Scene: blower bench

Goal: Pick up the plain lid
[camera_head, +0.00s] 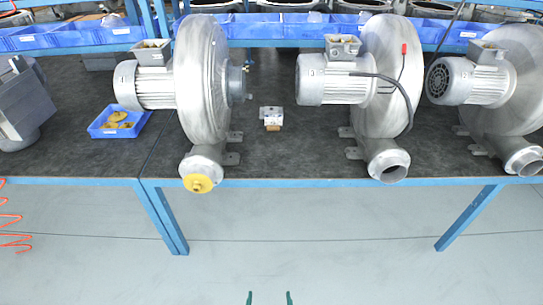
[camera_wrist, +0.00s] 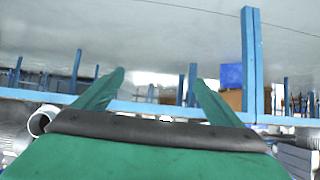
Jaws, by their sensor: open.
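A small silver piece (camera_head: 270,112) lies on the dark bench top between the left and middle blowers, with a small brownish part (camera_head: 273,127) at its front edge. It may be the plain lid, but it is too small to be sure. My gripper (camera_head: 269,298) shows as two green fingertips at the bottom edge of the head view, in front of the bench and well apart from the silver piece. In the wrist view the green fingers (camera_wrist: 160,82) are spread with nothing between them. No lid can be made out clearly in the wrist view.
The middle blower (camera_head: 390,75) and right blower (camera_head: 515,80) have open outlets. A blue tray (camera_head: 93,131) holds yellow caps. The bench's blue front rail (camera_head: 300,183) lies between my gripper and the bench top.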

